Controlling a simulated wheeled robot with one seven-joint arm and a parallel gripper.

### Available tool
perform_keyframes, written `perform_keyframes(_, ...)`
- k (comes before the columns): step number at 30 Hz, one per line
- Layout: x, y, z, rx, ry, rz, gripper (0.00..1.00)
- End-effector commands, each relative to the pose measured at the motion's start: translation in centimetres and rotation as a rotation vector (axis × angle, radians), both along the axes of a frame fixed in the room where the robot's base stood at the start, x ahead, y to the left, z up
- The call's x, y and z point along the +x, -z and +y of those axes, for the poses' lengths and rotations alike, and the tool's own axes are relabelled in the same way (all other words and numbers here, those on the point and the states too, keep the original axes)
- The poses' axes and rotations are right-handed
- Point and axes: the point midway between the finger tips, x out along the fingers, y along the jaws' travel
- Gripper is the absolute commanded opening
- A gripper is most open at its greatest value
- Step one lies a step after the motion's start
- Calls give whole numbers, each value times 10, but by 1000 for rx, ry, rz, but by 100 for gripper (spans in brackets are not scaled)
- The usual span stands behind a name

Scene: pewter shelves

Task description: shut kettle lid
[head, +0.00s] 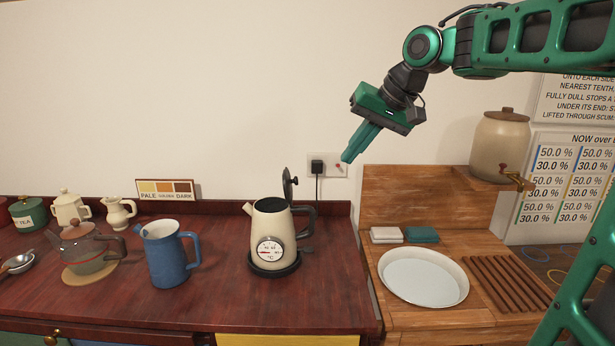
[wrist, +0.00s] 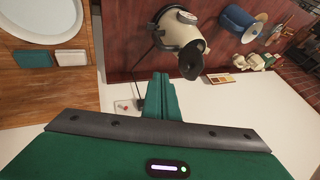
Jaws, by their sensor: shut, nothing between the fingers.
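The cream electric kettle (head: 272,228) stands upright on its dark base on the red-brown counter, with a round dial on its front. Its black lid (head: 290,186) stands up open at the right rear of the rim, and the dark mouth shows. In the wrist view the kettle (wrist: 178,32) is at the top middle, with the open lid (wrist: 192,60) toward me. My green gripper (head: 347,157) is shut and empty, above and to the right of the kettle, apart from it. Its fingers also show in the wrist view (wrist: 158,82).
A blue jug (head: 166,258) and a brown teapot (head: 86,250) stand left of the kettle. A wall socket (head: 326,166) with a plug and cord is behind it. A wooden stand to the right bears a white basin (head: 424,277) and a tapped crock (head: 498,145).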

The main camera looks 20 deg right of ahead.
Motion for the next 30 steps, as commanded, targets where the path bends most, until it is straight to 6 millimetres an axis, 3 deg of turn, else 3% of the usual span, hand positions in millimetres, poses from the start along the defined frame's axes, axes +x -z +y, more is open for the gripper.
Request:
perform_keyframes(3, 10, -8, 10, 12, -22, -17, 0)
perform_keyframes(7, 16, -1, 15, 16, -26, -18, 0)
perform_keyframes(22, 59, 73, 43, 14, -27, -16, 0)
perform_keyframes(30, 70, 73, 74, 13, -28, -19, 0)
